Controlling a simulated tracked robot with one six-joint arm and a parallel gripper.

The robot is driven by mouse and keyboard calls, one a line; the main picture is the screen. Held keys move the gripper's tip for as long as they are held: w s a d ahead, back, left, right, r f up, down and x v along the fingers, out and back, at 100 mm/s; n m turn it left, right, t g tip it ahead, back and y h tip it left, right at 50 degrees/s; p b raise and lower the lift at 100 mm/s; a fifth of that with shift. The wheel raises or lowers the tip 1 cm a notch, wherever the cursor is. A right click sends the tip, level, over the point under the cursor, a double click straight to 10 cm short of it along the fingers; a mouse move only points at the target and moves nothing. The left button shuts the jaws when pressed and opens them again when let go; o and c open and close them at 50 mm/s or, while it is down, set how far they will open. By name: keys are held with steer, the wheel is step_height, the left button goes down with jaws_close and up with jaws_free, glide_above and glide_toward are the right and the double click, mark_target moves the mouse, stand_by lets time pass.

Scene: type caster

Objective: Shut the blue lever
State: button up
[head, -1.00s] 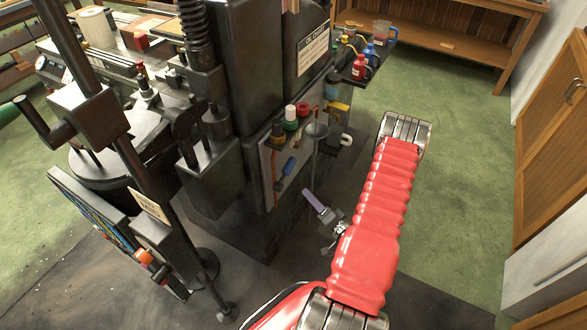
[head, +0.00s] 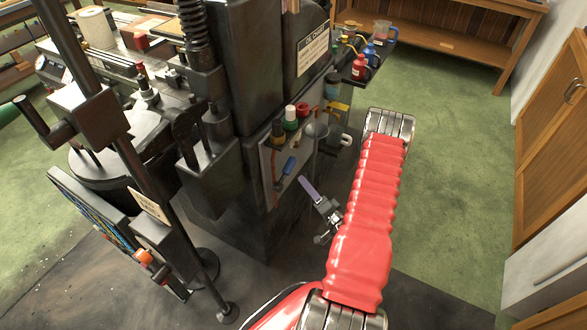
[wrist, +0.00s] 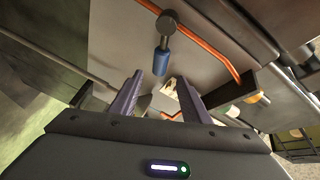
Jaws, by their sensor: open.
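The blue lever (head: 289,166) sticks out from the pale panel on the side of the dark machine, slanting down and left in the head view. In the wrist view the blue lever (wrist: 161,62) hangs from a round dark pivot, ahead of my fingers and a little above the space between them. My gripper (head: 303,181) is just below and right of the lever in the head view. In the wrist view my gripper (wrist: 160,88) has its two purple fingers apart with nothing held between them. The lever and fingers look apart.
An orange pipe (wrist: 205,40) runs along the panel by the lever. A shelf above the panel holds a green-and-white container (head: 291,117) and a red one (head: 303,108). Green floor is clear right of my arm.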

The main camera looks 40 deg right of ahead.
mark_target(292, 168)
steer(key=w, duration=0.3)
steer(key=w+d, duration=0.1)
steer(key=w, duration=0.6)
steer(key=shift+w+d, duration=0.1)
steer(key=shift+d, duration=0.25)
jaws_close()
